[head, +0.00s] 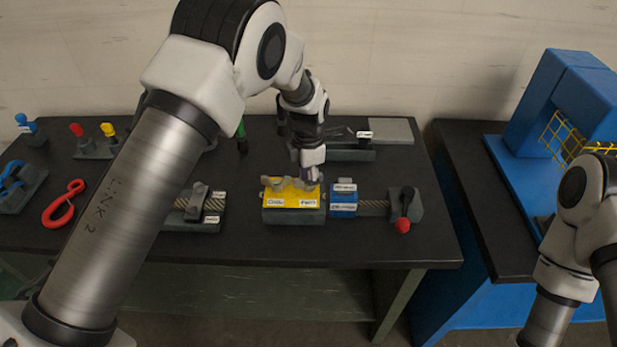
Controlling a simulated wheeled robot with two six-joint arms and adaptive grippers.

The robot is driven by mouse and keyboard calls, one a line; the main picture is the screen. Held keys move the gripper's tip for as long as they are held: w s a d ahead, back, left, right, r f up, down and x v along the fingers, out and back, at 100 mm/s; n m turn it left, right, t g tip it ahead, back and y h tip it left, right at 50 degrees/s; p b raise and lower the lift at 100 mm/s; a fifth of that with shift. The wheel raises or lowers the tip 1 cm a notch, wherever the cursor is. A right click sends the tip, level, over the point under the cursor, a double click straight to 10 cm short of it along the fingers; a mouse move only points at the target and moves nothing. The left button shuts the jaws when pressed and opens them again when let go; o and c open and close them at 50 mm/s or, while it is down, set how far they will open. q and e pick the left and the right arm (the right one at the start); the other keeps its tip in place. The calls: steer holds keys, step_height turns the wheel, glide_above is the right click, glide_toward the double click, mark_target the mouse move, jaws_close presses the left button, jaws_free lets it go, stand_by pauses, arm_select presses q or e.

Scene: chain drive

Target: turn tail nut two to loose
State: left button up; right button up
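My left gripper (311,172) points down over the right part of a yellow-topped block (291,197), and I cannot tell whether it touches it. Its fingers are too small here to judge the opening. Grey lumps lie along the top of the yellow block. A grey labelled block (198,205) sits at the left. No label reads clearly, so I cannot tell which part is tail nut two. My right gripper is out of frame.
A red hook-shaped tool (63,204) and a blue clamp-like tool (12,178) lie at the left. Red and yellow handles (92,140) stand behind. A grey plate (384,131) lies at the back right. A blue machine with yellow mesh (566,125) stands on the right table.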

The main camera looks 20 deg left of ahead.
arm_select(q)
step_height(320, 180, up, 12)
stand_by(0.5)
